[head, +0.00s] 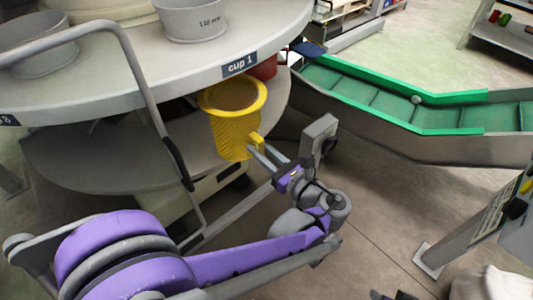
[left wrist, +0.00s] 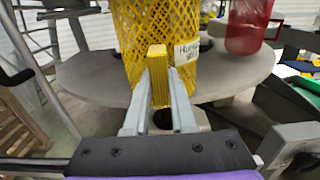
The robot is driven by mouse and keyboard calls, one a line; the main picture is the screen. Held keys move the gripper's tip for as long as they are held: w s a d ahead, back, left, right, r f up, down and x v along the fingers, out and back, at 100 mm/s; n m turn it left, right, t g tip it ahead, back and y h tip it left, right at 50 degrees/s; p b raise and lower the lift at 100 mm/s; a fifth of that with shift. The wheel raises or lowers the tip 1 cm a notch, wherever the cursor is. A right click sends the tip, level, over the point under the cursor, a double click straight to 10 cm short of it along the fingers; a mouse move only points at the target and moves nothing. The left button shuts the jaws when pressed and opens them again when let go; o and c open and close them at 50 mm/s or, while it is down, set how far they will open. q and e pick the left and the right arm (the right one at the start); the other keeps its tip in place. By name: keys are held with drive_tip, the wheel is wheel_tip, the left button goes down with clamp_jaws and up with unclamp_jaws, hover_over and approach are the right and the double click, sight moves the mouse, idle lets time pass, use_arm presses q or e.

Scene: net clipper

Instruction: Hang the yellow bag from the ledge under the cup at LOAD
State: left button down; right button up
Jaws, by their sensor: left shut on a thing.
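The yellow bag (head: 232,132) is a mesh bag with a wide round rim. It hangs upright just below the edge of the grey round table (head: 130,88), near the "cup 1" label (head: 240,64). Whether its rim touches the ledge cannot be told. My left gripper (head: 258,150) is shut on the bag's yellow tab (left wrist: 158,75). The bag's mesh and white tag fill the top of the left wrist view (left wrist: 150,35). A grey cup (head: 190,22) stands on the table above the label. No LOAD sign is readable.
A red bag (left wrist: 250,25) hangs beside the yellow one, mostly hidden in the head view. A lower grey shelf (head: 90,160) lies under the table. A curved grey rail (head: 140,75) stands left of the bag. A green conveyor (head: 390,95) is at the right.

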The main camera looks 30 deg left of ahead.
use_arm(q)
drive_tip(key=shift+x, duration=6.35)
drive_tip(key=shift+f, duration=0.15)
drive_tip(key=c, duration=0.7)
unclamp_jaws()
drive_tip(key=shift+o, duration=0.2)
drive_tip(key=v, duration=1.1)
drive_tip(key=shift+a+b, duration=0.1)
drive_tip(key=shift+b, duration=0.2)
